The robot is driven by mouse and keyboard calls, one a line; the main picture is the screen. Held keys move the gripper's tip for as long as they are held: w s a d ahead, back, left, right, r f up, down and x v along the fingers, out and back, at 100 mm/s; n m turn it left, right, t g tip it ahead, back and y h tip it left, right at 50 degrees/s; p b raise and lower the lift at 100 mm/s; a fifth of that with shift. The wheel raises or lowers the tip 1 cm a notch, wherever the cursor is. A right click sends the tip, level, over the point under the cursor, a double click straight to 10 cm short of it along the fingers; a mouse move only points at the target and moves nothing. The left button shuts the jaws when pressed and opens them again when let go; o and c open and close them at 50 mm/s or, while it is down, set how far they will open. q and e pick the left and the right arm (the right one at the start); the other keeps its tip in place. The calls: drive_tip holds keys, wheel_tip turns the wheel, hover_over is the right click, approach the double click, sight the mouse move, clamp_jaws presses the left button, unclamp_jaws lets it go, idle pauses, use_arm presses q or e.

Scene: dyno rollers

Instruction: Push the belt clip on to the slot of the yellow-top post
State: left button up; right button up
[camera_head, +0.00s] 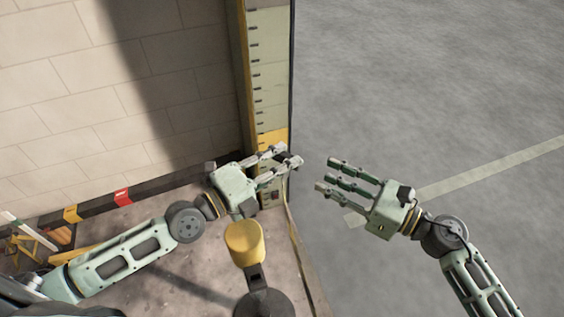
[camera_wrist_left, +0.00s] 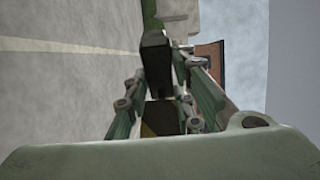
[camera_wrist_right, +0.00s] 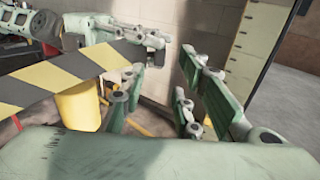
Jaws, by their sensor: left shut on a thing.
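My left gripper (camera_head: 284,160) is shut on the dark belt clip (camera_wrist_left: 157,58), which shows between its fingers in the left wrist view. The black-and-yellow striped belt (camera_wrist_right: 62,78) runs from near that gripper toward the left edge of the right wrist view. A post with a yellow top (camera_head: 245,240) stands on a round dark base (camera_head: 265,303), nearer to me than the left gripper and apart from it. The post also shows partly behind the belt in the right wrist view (camera_wrist_right: 80,106). Its slot cannot be made out. My right gripper (camera_head: 330,176) is open and empty, right of the left one.
A tall pale panel with a yellow edge (camera_head: 268,80) stands just beyond the left gripper. A block wall (camera_head: 90,90) with a dark, red-and-yellow marked kerb (camera_head: 121,197) lies at left. Open grey floor (camera_head: 440,90) with a pale line spreads at right.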

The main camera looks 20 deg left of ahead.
sight(299, 167)
drive_tip(key=x, duration=0.7)
drive_tip(key=shift+w+a, duration=0.15)
drive_tip(key=shift+a, duration=0.25)
drive_tip(key=shift+c, duration=0.2)
clamp_jaws()
use_arm(q)
drive_tip(key=shift+w+a, duration=0.15)
clamp_jaws()
use_arm(e)
drive_tip(key=c, duration=0.6)
unclamp_jaws()
drive_tip(key=shift+s+a, duration=0.15)
drive_tip(key=shift+s, duration=0.1)
drive_tip(key=shift+c, duration=0.2)
drive_tip(key=o, duration=0.5)
drive_tip(key=shift+c, duration=0.2)
drive_tip(key=shift+w+d, duration=0.15)
drive_tip(key=shift+d, duration=0.05)
